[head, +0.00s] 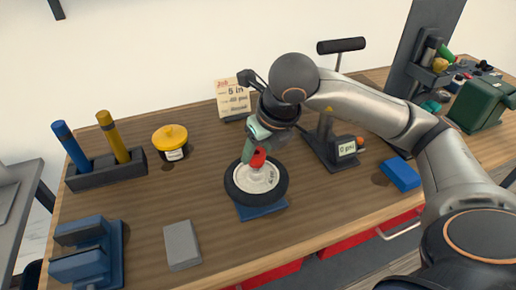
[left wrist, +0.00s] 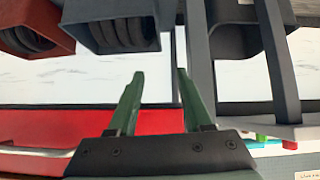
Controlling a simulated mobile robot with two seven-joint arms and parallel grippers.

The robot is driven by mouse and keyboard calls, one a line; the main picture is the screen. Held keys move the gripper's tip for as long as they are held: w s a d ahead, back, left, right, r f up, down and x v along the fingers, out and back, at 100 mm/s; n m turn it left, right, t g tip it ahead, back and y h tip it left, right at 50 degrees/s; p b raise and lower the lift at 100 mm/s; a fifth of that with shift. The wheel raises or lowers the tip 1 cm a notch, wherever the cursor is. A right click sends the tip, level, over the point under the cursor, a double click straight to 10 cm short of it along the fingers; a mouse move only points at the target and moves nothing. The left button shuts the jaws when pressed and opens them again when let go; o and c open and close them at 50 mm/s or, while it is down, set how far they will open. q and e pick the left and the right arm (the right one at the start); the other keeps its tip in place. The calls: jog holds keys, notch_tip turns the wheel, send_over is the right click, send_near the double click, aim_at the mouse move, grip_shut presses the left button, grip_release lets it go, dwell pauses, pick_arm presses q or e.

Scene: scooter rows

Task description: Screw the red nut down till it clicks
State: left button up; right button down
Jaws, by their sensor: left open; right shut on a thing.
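The red nut (head: 258,158) sits at the hub of a small wheel (head: 232,185) with a black tyre and pale rim. The wheel lies flat on a blue base (head: 262,211) near the middle of the bench. My right gripper (head: 258,150) points down over the hub and is shut on the red nut. The fingers and wrist partly hide the nut, and its thread is hidden. My left gripper (left wrist: 155,95) shows only in the left wrist view. Its green fingers are apart with nothing between them, away from the wheel.
On the bench (head: 140,220) stand a holder with blue and yellow handles (head: 105,165), a yellow-lidded pot (head: 171,140), a grey block (head: 182,244), a blue fixture (head: 88,250), a job card (head: 233,97), a gauge stand (head: 330,148) and a blue block (head: 400,174).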

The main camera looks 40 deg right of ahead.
jog(key=shift+f+b, duration=0.75)
jog(key=shift+c, duration=1.2)
grip_release()
jog(key=shift+r, duration=0.1)
jog(key=p+v, duration=0.1)
jog(key=v, duration=1.1)
jog(key=shift+r+p, duration=0.25)
jog(key=shift+p, duration=0.15)
